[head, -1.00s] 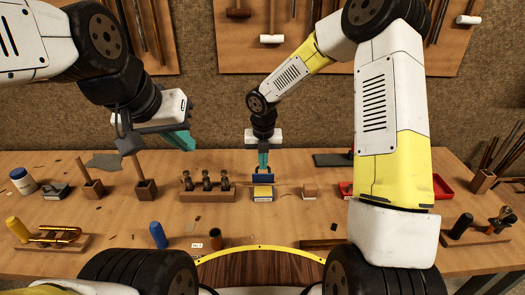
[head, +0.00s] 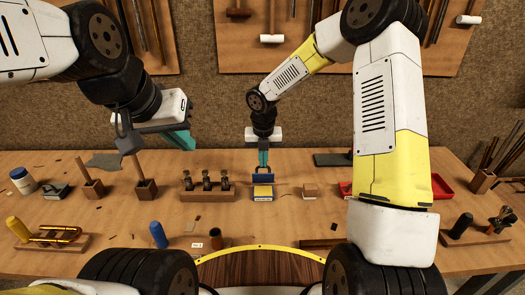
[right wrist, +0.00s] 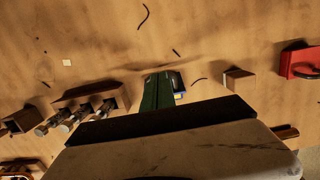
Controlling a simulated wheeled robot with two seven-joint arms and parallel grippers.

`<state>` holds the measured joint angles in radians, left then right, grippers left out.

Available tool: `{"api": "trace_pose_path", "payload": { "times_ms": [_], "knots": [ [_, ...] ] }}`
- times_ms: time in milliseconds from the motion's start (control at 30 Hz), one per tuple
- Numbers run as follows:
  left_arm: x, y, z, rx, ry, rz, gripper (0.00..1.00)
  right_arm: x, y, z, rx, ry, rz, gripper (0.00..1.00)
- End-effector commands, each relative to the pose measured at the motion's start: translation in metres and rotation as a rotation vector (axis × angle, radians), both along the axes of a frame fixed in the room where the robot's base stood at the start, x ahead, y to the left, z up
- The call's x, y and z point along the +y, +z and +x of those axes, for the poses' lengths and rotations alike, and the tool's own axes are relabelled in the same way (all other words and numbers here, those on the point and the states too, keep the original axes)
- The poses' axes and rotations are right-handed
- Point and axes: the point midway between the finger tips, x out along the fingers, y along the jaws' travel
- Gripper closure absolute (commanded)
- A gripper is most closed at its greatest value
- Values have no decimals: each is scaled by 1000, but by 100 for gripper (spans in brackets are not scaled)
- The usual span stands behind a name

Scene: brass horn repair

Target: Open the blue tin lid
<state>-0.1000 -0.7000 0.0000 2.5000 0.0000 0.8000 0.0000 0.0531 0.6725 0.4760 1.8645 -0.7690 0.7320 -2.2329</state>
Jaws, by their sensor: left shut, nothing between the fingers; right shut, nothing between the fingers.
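The small blue tin (head: 263,193) stands on the bench in the middle of the head view. Its blue lid (head: 262,179) stands raised at the back, with a yellow surface in front of it and a pale label below. My right gripper (head: 263,166) points down with shut, empty teal fingers just above and behind the lid; I cannot tell if they touch it. In the right wrist view its fingers (right wrist: 158,92) hide most of the tin, leaving a blue and yellow bit (right wrist: 180,88) visible beside them. My left gripper (head: 185,142) is shut and empty, raised at the left above the bench.
A wooden block with several metal pieces (head: 207,194) stands left of the tin. A small wooden block (head: 310,190) stands to its right, then a red tray (head: 441,187). A blue-handled item (head: 158,235) and a brown cup (head: 215,239) stand nearer the front edge.

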Motion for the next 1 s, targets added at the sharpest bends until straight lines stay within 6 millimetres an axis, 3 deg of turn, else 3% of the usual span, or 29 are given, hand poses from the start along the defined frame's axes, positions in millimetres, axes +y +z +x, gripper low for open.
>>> {"api": "trace_pose_path", "payload": {
  "times_ms": [1000],
  "knots": [
    [0, 0, 0, 0, 0, 0, 100, 0, -13, 38, 0, 0, 0, 100]
  ]
}}
